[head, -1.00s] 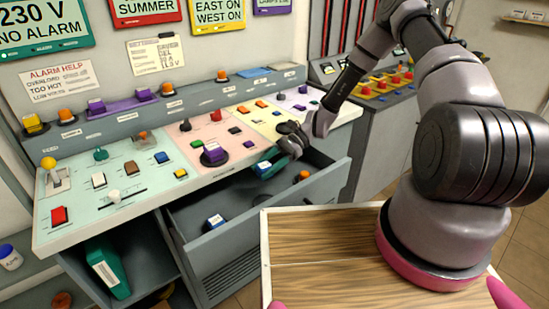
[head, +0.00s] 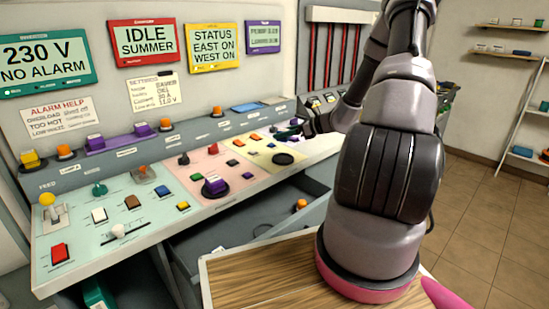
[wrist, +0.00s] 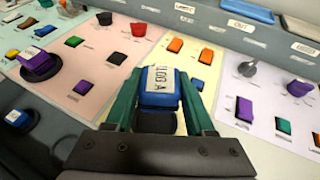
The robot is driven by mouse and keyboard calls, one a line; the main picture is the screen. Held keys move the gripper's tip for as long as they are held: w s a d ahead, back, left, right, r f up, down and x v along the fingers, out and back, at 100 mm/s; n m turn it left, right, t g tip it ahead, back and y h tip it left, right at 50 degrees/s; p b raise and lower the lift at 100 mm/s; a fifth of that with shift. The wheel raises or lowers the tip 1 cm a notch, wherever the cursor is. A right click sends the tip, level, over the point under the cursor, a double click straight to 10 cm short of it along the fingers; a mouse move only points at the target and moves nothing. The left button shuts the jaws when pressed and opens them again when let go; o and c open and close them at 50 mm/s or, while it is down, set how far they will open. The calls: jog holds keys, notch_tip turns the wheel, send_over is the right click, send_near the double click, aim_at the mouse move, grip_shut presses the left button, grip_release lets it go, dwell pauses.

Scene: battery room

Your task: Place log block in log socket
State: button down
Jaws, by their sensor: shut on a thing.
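My gripper (wrist: 160,100) is shut on a blue log block (wrist: 160,85) with a white label reading "LOG A". In the wrist view its green fingers stand on both sides of the block. In the head view my gripper (head: 294,131) is above the far right part of the console, over the yellow and lavender panels, and the block is hard to make out. An empty dark round socket (head: 283,159) lies on the yellow panel, nearer than my gripper. A dark patch below the block in the wrist view could be the block's base or the socket; I cannot tell.
A purple block (head: 215,185) sits on a dark disc on the pink panel. Buttons and levers surround it. A raised ledge (head: 150,150) runs along the back. An open drawer (head: 255,230) below the console holds an orange-topped thing (head: 300,205).

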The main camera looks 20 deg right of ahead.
aim_at(283, 159)
notch_tip(283, 159, down, 8)
jog(key=shift+r, duration=0.1)
dwell(0.4)
jog(key=shift+c, duration=1.3)
grip_release()
jog(key=shift+f, duration=0.2)
jog(key=shift+r, duration=0.1)
